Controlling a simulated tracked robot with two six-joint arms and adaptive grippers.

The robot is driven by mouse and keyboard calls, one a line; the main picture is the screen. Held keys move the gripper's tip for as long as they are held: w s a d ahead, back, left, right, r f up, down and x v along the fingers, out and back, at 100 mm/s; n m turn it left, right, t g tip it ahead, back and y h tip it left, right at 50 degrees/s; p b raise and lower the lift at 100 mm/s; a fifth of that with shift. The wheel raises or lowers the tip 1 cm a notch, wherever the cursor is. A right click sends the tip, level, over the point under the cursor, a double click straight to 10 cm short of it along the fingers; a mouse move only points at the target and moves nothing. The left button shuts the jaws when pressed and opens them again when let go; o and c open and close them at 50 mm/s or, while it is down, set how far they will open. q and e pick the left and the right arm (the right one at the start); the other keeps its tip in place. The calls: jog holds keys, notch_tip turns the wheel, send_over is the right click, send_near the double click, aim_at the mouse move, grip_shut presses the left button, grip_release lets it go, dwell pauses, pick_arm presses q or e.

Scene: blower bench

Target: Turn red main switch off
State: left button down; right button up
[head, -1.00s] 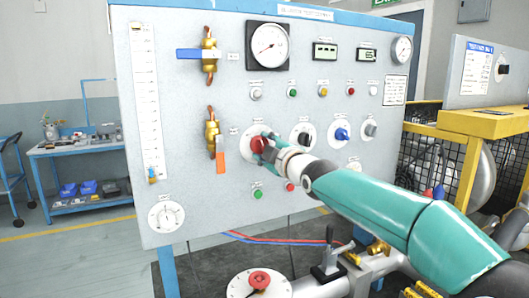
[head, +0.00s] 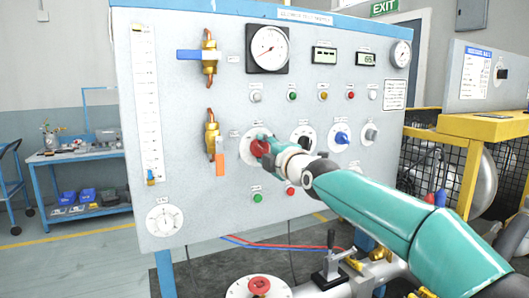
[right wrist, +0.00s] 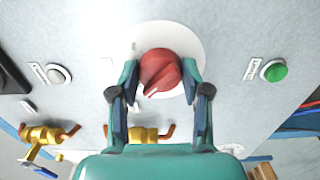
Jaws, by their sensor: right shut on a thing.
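The red main switch (head: 260,147) is a round red knob on a white disc on the grey panel, left of the black knob. It also shows close up in the right wrist view (right wrist: 160,72), with a pale pointer mark towards its lower left edge. My right gripper (head: 264,148) is at the panel with its fingers on either side of the red knob, shut on it. In the right wrist view the two teal fingers (right wrist: 160,80) flank the knob. Part of the knob is hidden by the gripper in the head view. My left gripper is not in view.
A black knob (head: 302,138) and a blue knob (head: 342,137) sit right of the switch. Brass valves with a blue handle (head: 188,54) and an orange handle (head: 220,163) are on its left. A red mushroom button (head: 259,285) and a lever (head: 331,250) stand below.

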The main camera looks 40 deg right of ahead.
jog(key=shift+w+a+f, duration=0.1)
jog(key=shift+f, duration=0.2)
jog(key=o, duration=1.1)
jog(key=shift+o, duration=0.3)
jog(key=shift+r, duration=0.1)
jog(key=shift+r, duration=0.1)
